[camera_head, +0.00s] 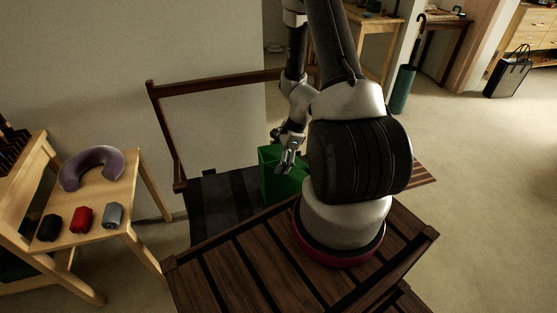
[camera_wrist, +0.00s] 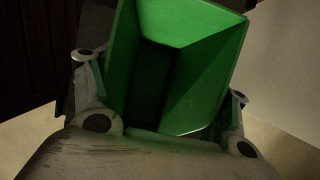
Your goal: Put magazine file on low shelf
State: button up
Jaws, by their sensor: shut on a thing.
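The green magazine file (camera_head: 270,178) is an open-topped box at the dark slatted low shelf (camera_head: 222,200), behind my arm's base. My gripper (camera_head: 287,160) is shut on its upper edge. In the wrist view the magazine file (camera_wrist: 205,75) fills the middle, its opening facing the camera, with my gripper's fingers (camera_wrist: 163,110) on either side of it. Part of the file is hidden by my gripper and arm. I cannot tell whether its bottom touches the shelf surface.
A wooden stand on the left (camera_head: 120,195) carries a purple neck pillow (camera_head: 91,168) and black, red and grey rolled items. A dark wooden rail (camera_head: 215,80) runs along the wall behind the shelf. A green umbrella stand (camera_head: 402,90) and dark bag (camera_head: 508,72) stand farther right. Right floor is open.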

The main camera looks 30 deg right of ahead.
jog(key=shift+f, duration=0.1)
jog(key=o, duration=1.5)
jog(key=shift+o, duration=0.2)
